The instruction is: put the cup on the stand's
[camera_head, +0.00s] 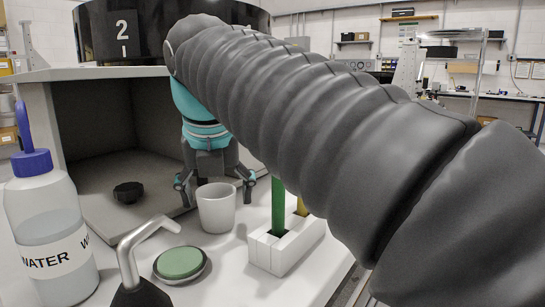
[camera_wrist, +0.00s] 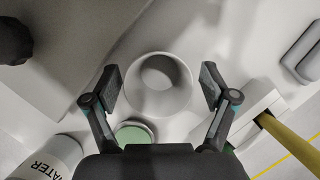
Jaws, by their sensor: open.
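A white cup (camera_head: 216,212) stands upright on the white tabletop, below my gripper (camera_head: 215,186). In the wrist view, the cup (camera_wrist: 158,101) is seen from above and looks empty. There my gripper (camera_wrist: 160,80) is open, with one finger on each side of the cup and a gap at both sides. A low round base with a green top (camera_head: 180,262) sits in front of the cup, with nothing on it; it also shows in the wrist view (camera_wrist: 133,134). I cannot tell whether this is the stand.
A water bottle (camera_head: 50,235) stands at the left. A bent grey rod (camera_head: 140,240) rises near the green disc. A white block (camera_head: 283,246) holding green and yellow pieces is right of the cup. A dark knob (camera_head: 128,192) lies inside the open grey box (camera_head: 95,125).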

